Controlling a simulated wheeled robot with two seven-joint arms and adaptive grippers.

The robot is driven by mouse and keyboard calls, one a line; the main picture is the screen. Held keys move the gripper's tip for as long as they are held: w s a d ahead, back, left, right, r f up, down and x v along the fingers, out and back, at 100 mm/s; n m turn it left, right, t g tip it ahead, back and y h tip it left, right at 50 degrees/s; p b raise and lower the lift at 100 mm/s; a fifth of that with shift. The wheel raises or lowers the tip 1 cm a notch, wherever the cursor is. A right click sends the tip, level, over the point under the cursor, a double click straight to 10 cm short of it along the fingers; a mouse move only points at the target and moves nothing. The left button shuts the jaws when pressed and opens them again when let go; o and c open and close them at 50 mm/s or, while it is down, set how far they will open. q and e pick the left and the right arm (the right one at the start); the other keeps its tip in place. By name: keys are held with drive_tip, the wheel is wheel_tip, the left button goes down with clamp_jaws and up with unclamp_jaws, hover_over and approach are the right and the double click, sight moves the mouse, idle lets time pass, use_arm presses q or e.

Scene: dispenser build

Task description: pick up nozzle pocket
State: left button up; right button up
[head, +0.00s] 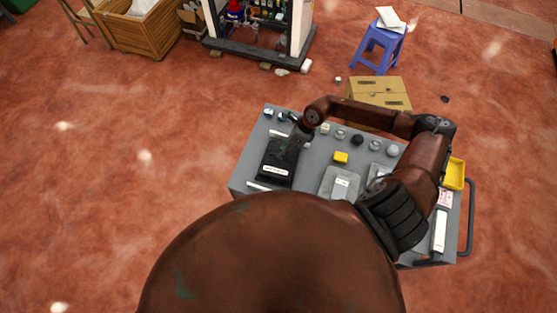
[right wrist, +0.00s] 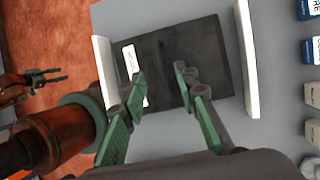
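A dark, flat block with a white label, which I take to be the nozzle pocket (head: 278,165), lies on the left part of the grey cart top. In the right wrist view the dark block (right wrist: 205,50) lies under my fingers, its label at the left. My right gripper (head: 296,138) is over the block's far part. In the right wrist view its green fingers (right wrist: 160,78) are apart with nothing gripped between them; contact with the block cannot be told. My left gripper (right wrist: 45,79) shows small at the left edge of the right wrist view, its fingers apart and empty.
The grey cart (head: 243,170) also bears a yellow block (head: 341,157), a grey plate (head: 330,181), several small round parts and a yellow tray (head: 454,173). White strips flank the dark block. Cardboard boxes (head: 378,88) and a blue stool (head: 381,40) stand beyond. Open floor lies left.

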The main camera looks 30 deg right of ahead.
drive_tip(key=shift+x, duration=1.35)
drive_tip(key=shift+c, duration=0.5)
clamp_jaws()
drive_tip(key=shift+r, duration=0.1)
